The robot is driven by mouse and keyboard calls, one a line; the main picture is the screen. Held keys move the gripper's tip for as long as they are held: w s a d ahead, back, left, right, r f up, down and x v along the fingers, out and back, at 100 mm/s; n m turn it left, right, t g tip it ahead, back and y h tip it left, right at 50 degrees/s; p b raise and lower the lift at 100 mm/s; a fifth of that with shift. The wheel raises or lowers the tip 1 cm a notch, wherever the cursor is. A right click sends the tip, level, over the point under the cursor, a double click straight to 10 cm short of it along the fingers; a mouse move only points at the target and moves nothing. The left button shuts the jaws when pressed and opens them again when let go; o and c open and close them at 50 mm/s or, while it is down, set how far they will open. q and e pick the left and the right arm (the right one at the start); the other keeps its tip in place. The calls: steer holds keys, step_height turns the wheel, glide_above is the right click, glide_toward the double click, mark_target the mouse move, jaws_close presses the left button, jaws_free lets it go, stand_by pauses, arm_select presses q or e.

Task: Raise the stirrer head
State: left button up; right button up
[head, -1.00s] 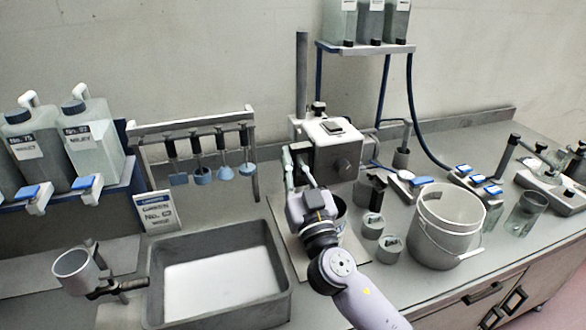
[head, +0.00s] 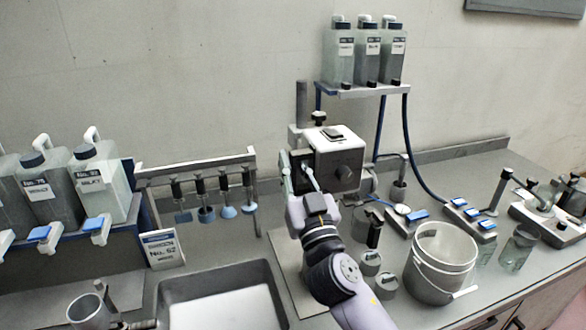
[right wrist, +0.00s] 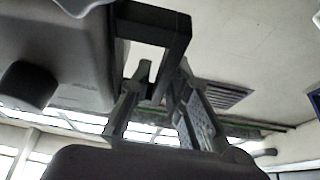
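The stirrer head (head: 338,166) is a grey and black box with a pale top, held on an upright column (head: 302,100) at the back of the bench. My right gripper (head: 297,172) is at its left front side, with one finger on each side of its dark handle. In the right wrist view, the angled black handle (right wrist: 176,42) lies between the fingers of the gripper (right wrist: 164,70). The fingers look closed on it, though the contact is partly hidden. A vessel (head: 360,225) below the head is partly hidden by my arm. My left gripper is not in view.
A bucket (head: 411,262) and small grey pots (head: 370,262) stand right of my arm. A grey basin (head: 275,290) lies left of it, and a rack of hanging stirring tools (head: 195,165) stands behind.

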steer(key=shift+o, duration=0.9)
steer(key=shift+f, duration=0.15)
steer(key=shift+f, duration=0.1)
steer(key=shift+s+f, duration=0.1)
steer(key=shift+s, duration=0.1)
steer(key=v, duration=1.1)
steer(key=shift+s, duration=0.25)
steer(key=shift+d, duration=0.1)
